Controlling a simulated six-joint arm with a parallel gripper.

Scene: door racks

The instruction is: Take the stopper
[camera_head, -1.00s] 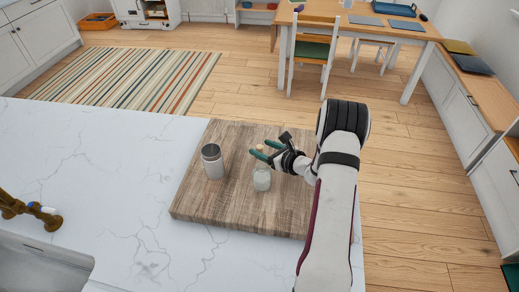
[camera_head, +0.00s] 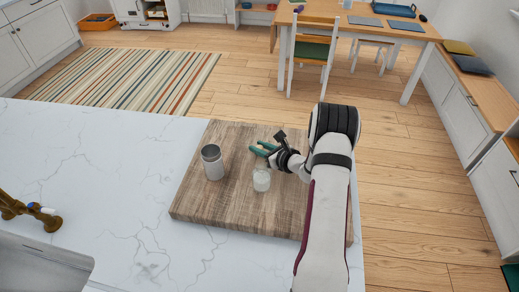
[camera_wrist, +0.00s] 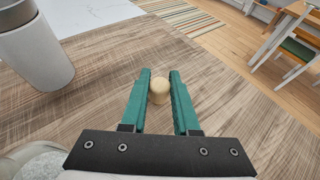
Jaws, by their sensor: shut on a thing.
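My gripper (camera_head: 259,148), with green fingers, is above the wooden board. In the wrist view, my gripper (camera_wrist: 160,88) is shut on the stopper, a small pale tan piece with a rounded top. The stopper (camera_wrist: 158,91) sits between the fingertips. In the head view I cannot make out the stopper at the fingers. A small clear glass jar (camera_head: 262,180) stands upright on the board, just nearer the camera than the fingers, with no stopper visible in its top.

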